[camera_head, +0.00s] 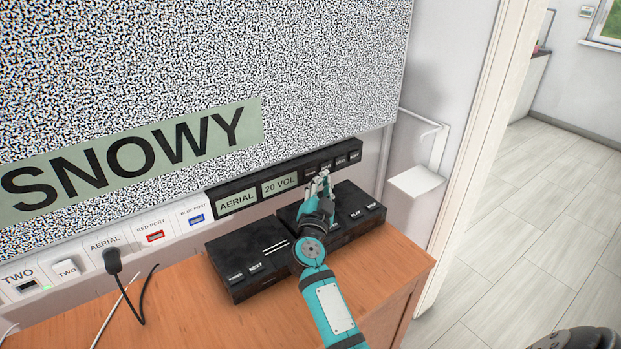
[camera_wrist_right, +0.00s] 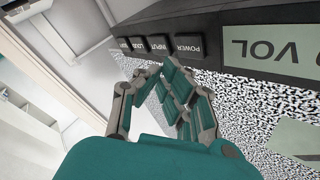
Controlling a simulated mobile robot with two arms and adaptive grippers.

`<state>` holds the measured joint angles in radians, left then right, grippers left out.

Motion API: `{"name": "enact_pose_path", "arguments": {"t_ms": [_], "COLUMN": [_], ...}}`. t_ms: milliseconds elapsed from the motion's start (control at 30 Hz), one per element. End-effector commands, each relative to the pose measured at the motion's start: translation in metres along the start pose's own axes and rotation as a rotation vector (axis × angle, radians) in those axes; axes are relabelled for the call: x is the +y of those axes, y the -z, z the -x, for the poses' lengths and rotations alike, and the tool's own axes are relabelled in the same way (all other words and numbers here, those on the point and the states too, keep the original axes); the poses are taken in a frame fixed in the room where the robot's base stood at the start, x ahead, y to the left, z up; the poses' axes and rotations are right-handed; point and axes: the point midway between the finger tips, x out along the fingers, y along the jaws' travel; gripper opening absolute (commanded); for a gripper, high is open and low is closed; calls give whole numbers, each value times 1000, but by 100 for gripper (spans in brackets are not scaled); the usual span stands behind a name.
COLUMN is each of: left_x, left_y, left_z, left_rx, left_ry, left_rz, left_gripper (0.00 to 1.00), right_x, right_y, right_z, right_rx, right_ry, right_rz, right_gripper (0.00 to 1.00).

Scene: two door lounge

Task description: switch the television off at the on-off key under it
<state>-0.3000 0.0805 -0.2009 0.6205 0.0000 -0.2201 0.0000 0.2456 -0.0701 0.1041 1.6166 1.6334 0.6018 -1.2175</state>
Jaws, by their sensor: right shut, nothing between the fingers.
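The television (camera_head: 270,60) shows black-and-white snow and a "SNOWY" label, so it is on. A black control strip (camera_head: 285,178) runs under it with "AERIAL" and "20 VOL" displays and a row of keys at its right end. The POWER key (camera_wrist_right: 188,47) reads clearly in the wrist view, beside the INPUT key (camera_wrist_right: 165,44). My right gripper (camera_head: 322,183) is shut and empty in front of the keys, hiding part of the row in the head view. In the wrist view its fingertips (camera_wrist_right: 166,70) are close to the POWER key; I cannot tell whether they touch.
Black boxes with their own keys (camera_head: 245,262) stand on the wooden cabinet (camera_head: 200,310) below my right arm. A port panel (camera_head: 130,240) with a plugged black cable (camera_head: 113,262) is at the left. A white wall shelf (camera_head: 416,181) and a doorway are at the right.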

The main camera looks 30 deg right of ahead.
Motion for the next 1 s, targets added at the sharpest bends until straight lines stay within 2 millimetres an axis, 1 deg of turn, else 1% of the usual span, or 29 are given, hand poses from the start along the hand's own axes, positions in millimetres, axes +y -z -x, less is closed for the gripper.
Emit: {"name": "enact_pose_path", "arguments": {"t_ms": [100,233,1000], "left_x": [0,0,0], "left_y": [0,0,0], "left_z": [0,0,0], "left_rx": [0,0,0], "left_ry": [0,0,0], "left_rz": [0,0,1], "left_gripper": [40,40,40], "right_x": [-5,-6,-6], "right_y": [-3,-5,-5], "right_z": [-6,-8,-8], "right_rx": [0,0,0], "right_ry": [0,0,1], "right_rz": [0,1,0], "right_gripper": [0,0,0]}}
